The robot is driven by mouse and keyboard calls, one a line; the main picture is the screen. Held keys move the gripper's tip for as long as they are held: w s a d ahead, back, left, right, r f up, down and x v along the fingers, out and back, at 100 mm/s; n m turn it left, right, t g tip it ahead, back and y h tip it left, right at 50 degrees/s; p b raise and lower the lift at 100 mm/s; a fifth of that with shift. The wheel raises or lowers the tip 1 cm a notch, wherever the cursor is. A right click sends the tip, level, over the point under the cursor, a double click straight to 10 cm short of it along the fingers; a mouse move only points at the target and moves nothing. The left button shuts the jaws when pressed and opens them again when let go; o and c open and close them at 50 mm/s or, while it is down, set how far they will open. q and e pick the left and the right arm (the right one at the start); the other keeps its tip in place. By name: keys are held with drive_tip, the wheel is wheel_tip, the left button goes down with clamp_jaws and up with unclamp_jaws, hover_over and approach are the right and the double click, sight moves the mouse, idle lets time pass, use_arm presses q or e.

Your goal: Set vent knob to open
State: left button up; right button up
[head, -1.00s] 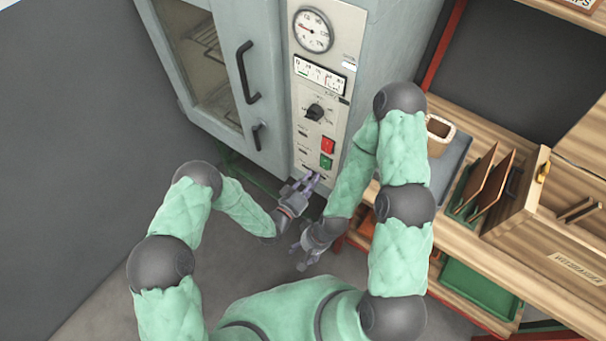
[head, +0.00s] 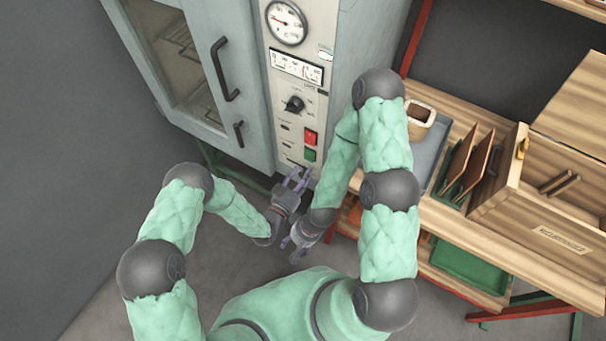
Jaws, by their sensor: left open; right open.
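A black knob (head: 294,104), which looks like the vent knob, sits on the light control panel (head: 279,73) of a grey-green oven cabinet. Its pointer direction and the marks around it are too small to read. My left gripper (head: 298,175) is open and empty, below the knob and near the panel's lower end, just under the green button. It appears apart from the knob; whether it touches the panel cannot be told. My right gripper (head: 289,246) is open and empty, lower down beside the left wrist, away from the panel.
A red button (head: 310,137) and a green button (head: 310,154) sit below the knob. A round gauge (head: 286,22) and a meter (head: 296,67) are above it. The oven door (head: 216,120) has protruding handles. A wooden bench (head: 480,235) stands at right.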

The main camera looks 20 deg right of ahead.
use_arm(q)
drive_tip(key=v, duration=1.1)
drive_tip(key=shift+a, duration=0.15)
drive_tip(key=shift+s, duration=0.1)
drive_tip(key=a+f+n+g+y, duration=0.4)
drive_tip(key=a+f+n+y, duration=0.2)
drive_tip(key=a+f+y, duration=0.45)
drive_tip(key=s+a+r+n+g, duration=0.2)
drive_tip(key=s+a+n+g, duration=0.4)
drive_tip(key=s+a, duration=0.3)
drive_tip(key=shift+s+a+n+g, duration=0.3)
drive_tip(key=shift+s+a+n, duration=0.1)
drive_tip(key=shift+s, duration=0.8)
drive_tip(key=shift+r, duration=0.15)
idle(2.0)
